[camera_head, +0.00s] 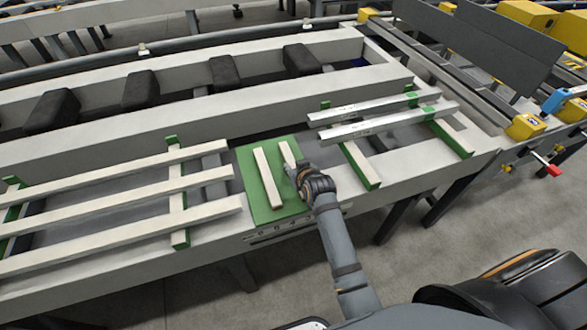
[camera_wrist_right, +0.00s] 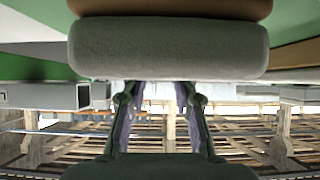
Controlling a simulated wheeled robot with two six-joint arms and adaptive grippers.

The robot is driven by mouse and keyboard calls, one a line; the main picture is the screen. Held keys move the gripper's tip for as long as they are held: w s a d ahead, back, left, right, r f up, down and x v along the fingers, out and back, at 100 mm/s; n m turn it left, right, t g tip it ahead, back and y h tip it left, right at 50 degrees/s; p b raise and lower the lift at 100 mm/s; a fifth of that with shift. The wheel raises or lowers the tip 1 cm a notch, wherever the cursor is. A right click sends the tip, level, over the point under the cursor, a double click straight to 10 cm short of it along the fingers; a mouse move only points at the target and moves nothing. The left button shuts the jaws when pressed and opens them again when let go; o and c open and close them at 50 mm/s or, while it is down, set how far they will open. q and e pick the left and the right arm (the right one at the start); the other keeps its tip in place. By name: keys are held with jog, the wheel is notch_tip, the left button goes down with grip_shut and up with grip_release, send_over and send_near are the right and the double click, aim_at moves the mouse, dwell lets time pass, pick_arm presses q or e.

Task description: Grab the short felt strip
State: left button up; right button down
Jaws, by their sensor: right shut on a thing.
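Two pale felt strips lie on a green mat (camera_head: 255,205) in the head view. The left strip (camera_head: 267,178) lies free. The right one, a short felt strip (camera_head: 287,155), is partly covered by my right gripper (camera_head: 298,171). My right gripper is shut on this strip at its near part; the far end sticks out beyond the fingers. In the right wrist view a pale, rough bar (camera_wrist_right: 168,50) fills the top, close in front of my right gripper (camera_wrist_right: 160,88); its fingertips are hidden there. My left gripper is not in view.
Long pale bars (camera_head: 110,210) rest on green-topped supports at the left. Two shiny metal bars (camera_head: 390,124) lie on green-topped supports to the right of the mat. Dark blocks (camera_head: 225,72) sit on the frame behind. The table's front edge is close to the mat.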

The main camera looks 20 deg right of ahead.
jog(key=shift+r, duration=0.6)
jog(key=s+d+r+p, duration=0.1)
jog(key=s+d+r, duration=0.5)
jog(key=d+r, duration=0.5)
jog(key=shift+s+d+r, duration=0.3)
jog(key=shift+d+r, duration=0.1)
jog(key=shift+d, duration=0.3)
